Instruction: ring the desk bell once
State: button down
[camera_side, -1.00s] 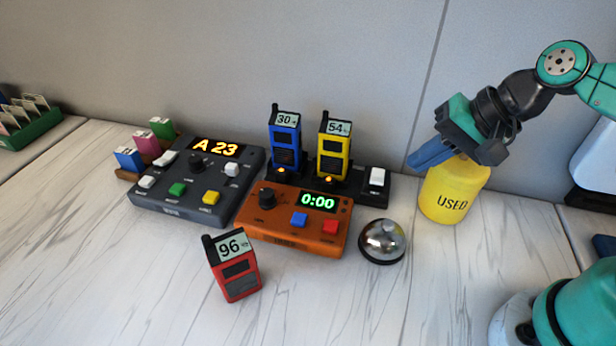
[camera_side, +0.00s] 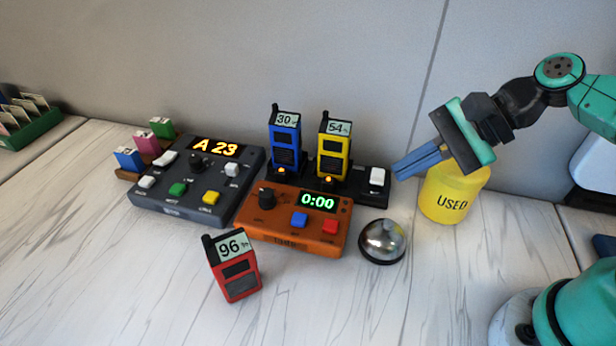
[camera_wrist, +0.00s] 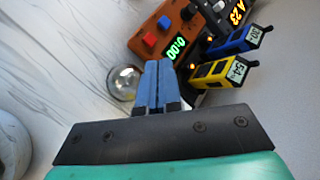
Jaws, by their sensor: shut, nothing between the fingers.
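The desk bell (camera_side: 382,241) is a shiny silver dome on a black base. It stands on the table to the right of the orange timer box. It also shows in the wrist view (camera_wrist: 124,82), just left of my fingers. My gripper (camera_side: 398,172) has blue fingers, shut with nothing between them. It is above and behind the bell in the side view, tilted and clear of it. In the wrist view the fingers (camera_wrist: 157,66) point toward the orange box, beside the bell.
The orange timer (camera_side: 268,228) reads 0:00. A yellow USED container (camera_side: 450,200) stands behind my gripper. Blue (camera_side: 284,140) and yellow (camera_side: 334,150) radios stand in a black charger. A red radio (camera_side: 237,275) stands in front, and a grey console (camera_side: 170,198) is at left.

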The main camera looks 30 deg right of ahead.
jog(key=shift+f, duration=3.55)
jog(key=shift+r, duration=0.1)
jog(key=shift+r, duration=2.4)
jog(key=w+d+r+n+t+h, duration=0.1)
jog(key=d+n+h, duration=0.5)
jog(key=n, duration=0.9)
jog(key=shift+w+d+r+n+t+h, duration=0.4)
jog(key=shift+w+t+h, duration=0.2)
jog(key=shift+h, duration=0.3)
